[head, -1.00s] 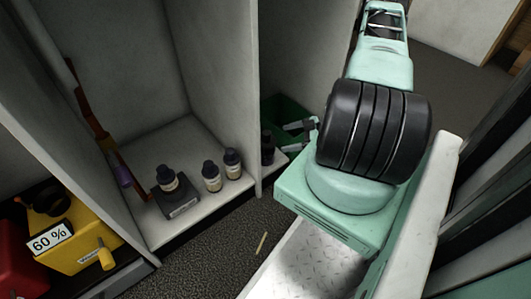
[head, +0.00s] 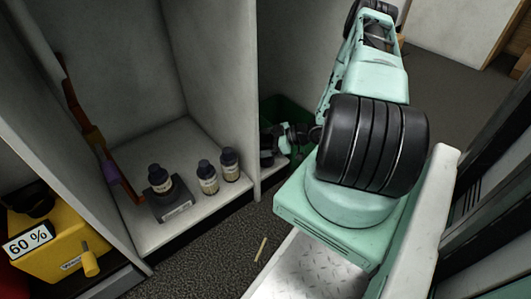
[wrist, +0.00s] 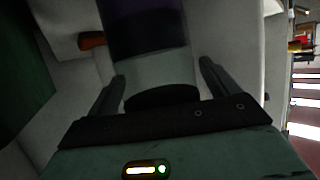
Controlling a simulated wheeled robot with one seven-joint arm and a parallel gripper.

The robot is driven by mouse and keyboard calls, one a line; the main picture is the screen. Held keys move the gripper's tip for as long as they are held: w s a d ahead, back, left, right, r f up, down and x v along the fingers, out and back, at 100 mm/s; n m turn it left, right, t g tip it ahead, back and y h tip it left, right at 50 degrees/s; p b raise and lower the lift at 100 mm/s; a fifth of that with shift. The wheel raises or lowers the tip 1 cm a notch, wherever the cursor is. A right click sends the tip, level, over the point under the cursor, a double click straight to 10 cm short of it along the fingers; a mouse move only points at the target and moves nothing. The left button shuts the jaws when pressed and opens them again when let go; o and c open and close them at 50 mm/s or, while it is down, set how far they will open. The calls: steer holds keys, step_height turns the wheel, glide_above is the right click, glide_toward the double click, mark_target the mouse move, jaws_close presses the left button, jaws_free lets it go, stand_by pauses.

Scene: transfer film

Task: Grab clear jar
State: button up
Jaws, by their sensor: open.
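In the wrist view, a large jar (wrist: 150,40) fills the space ahead of my palm. It has a dark purple part, a pale grey, clear-looking band and a dark round end near the palm. My gripper (wrist: 161,70) is open, with one finger on each side of the jar; I cannot tell whether they touch it. In the head view, my gripper (head: 274,138) is at the right compartment, by the divider's front edge. It covers most of the small dark jar there, so only a dark piece (head: 267,159) shows low on the shelf.
Several dark-capped bottles stand in the middle compartment: one (head: 160,180) on a dark block (head: 173,206), two others (head: 207,177) (head: 230,164) beside it. A green bin (head: 290,108) is behind my gripper. A yellow box (head: 55,245) is at lower left. The divider (head: 225,90) stands close to my gripper.

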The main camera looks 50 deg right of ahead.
steer(key=shift+r, duration=0.1)
steer(key=c, duration=1.4)
steer(key=shift+c, duration=0.2)
